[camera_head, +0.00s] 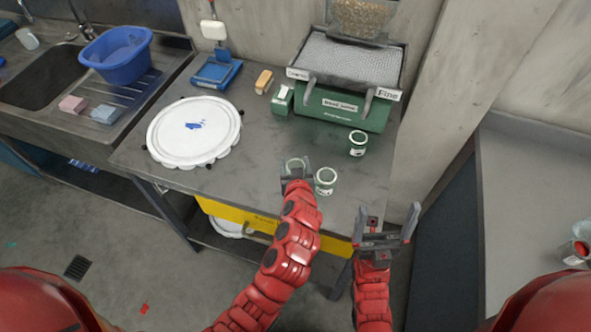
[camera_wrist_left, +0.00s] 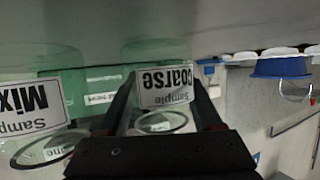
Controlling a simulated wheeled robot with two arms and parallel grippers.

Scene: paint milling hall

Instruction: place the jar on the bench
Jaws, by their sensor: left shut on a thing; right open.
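A glass jar with a green tint and a white label reading "Sample Coarse" (camera_wrist_left: 165,86) is between my left gripper's fingers, upside down in the left wrist view. In the head view this jar (camera_head: 295,163) is at the bench's front part, partly hidden by my left gripper (camera_head: 297,177), which is shut on it. I cannot tell whether its base touches the bench (camera_head: 265,135). A similar jar (camera_head: 326,179) stands just right of it; a label reading "Sample Mix" (camera_wrist_left: 30,108) shows beside the held jar in the wrist view. My right gripper (camera_head: 388,228) is open and empty off the front edge.
Another jar (camera_head: 358,144) stands before the green machine (camera_head: 340,107). A round white lid (camera_head: 194,131) covers the bench's left part. A green box (camera_head: 282,99), a wood-coloured brush (camera_head: 264,81) and a blue scale (camera_head: 217,73) sit behind. Bare bench lies between lid and jars.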

